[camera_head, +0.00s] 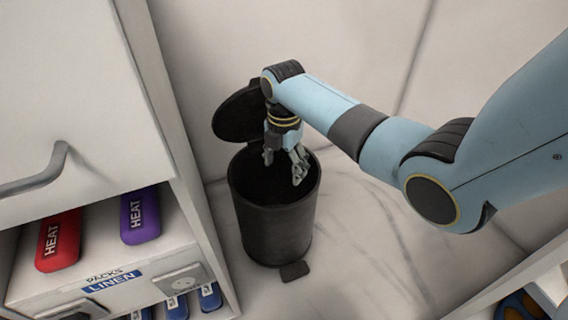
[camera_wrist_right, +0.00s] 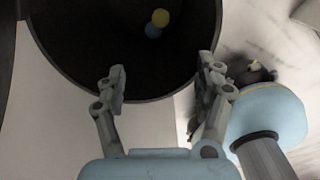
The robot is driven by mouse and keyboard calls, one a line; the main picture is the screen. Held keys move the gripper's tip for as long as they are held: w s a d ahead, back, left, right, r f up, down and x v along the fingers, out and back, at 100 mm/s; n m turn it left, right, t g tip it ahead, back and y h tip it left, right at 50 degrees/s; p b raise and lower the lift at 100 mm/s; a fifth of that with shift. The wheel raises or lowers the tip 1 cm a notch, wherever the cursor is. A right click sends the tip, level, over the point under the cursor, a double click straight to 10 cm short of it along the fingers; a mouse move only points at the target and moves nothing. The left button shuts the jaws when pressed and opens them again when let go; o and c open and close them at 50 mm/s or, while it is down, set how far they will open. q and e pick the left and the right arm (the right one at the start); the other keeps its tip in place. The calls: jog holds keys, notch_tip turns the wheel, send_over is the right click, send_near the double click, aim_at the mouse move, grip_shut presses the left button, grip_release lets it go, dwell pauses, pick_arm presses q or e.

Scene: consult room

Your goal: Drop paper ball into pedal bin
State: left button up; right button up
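The black pedal bin (camera_head: 275,228) stands on the floor with its round lid (camera_head: 238,112) tipped up at the back. My right gripper (camera_head: 284,172) points down over the bin's open mouth. Its fingers are apart with nothing between them, as the right wrist view (camera_wrist_right: 163,82) also shows. In that view the bin's dark inside (camera_wrist_right: 95,35) holds a small yellow round thing (camera_wrist_right: 160,18) and a bluish one (camera_wrist_right: 153,31) beside it. I cannot tell whether either is the paper ball. My left gripper is out of view.
A white cabinet (camera_head: 85,85) stands at the left. Its shelf holds a red HEAT pack (camera_head: 59,241) and a purple HEAT pack (camera_head: 140,215), with a LINEN label below. The bin's pedal (camera_head: 294,271) faces front.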

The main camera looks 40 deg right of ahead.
notch_tip(320, 180, up, 12)
dwell(0.6)
dwell(0.6)
